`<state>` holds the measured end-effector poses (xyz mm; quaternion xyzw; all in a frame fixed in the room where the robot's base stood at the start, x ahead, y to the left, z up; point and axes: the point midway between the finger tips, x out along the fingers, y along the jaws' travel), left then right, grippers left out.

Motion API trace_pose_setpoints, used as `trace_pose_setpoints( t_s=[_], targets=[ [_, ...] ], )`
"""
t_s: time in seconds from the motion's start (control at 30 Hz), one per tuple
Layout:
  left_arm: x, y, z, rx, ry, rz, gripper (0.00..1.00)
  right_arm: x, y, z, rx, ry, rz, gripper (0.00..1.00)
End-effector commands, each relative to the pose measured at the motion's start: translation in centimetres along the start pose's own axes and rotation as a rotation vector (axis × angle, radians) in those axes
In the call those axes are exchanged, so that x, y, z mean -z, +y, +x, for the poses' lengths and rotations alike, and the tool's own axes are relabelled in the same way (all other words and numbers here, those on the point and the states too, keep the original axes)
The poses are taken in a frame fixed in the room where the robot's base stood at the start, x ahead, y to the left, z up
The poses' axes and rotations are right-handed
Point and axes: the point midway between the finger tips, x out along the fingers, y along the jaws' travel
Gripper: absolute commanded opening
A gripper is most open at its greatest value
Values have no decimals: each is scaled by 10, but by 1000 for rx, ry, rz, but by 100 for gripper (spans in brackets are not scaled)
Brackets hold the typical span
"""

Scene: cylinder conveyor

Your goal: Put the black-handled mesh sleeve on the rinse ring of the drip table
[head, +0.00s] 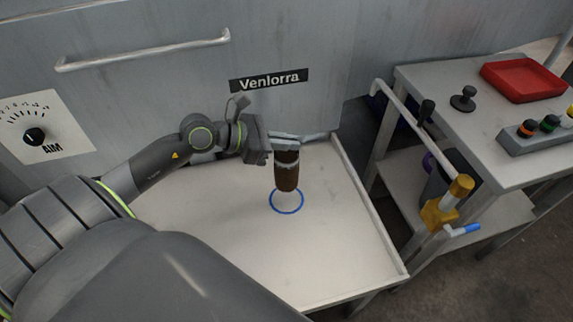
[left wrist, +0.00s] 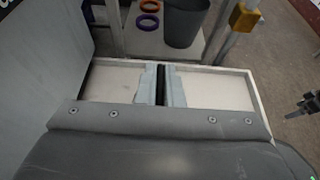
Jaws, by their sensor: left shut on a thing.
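My left gripper (head: 287,142) is shut on the black handle (left wrist: 160,84) of the mesh sleeve. The sleeve (head: 287,175) is a brown cylinder with a pale band near its top, and it hangs upright below the jaws. The rinse ring (head: 287,212) is a blue circle on the white drip table (head: 340,235). The sleeve's lower end overlaps the ring's far part in the head view; I cannot tell whether it touches the table. A dark part at the right edge of the left wrist view appears to be my right gripper (left wrist: 305,103); its jaws are unclear.
The drip table has a raised rim and stands against a grey panel with a bar handle (head: 145,50). A cart on the right carries a red tray (head: 525,78) and a button box (head: 540,132). A dark bucket (left wrist: 186,22) stands on its lower shelf.

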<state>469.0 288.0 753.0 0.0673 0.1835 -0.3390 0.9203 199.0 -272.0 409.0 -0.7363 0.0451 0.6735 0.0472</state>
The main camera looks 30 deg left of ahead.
Motion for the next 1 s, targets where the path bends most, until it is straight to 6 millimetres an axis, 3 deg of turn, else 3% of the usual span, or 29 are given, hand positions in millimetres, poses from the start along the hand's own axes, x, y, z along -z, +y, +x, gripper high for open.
trace_pose_setpoints(
  t_s=[0.17, 0.6, 1.0],
  targets=[
    [23, 0, 10, 1, -3, -2, 0, 2, -5, -18, 13, 4, 4, 93],
    [67, 0, 28, 0, -2, -1, 0, 13, -10, -30, 46, 70, 6, 93],
    [71, 0, 30, 1, -2, 1, 0, 14, -11, -32, 53, 80, 6, 93]
  ],
)
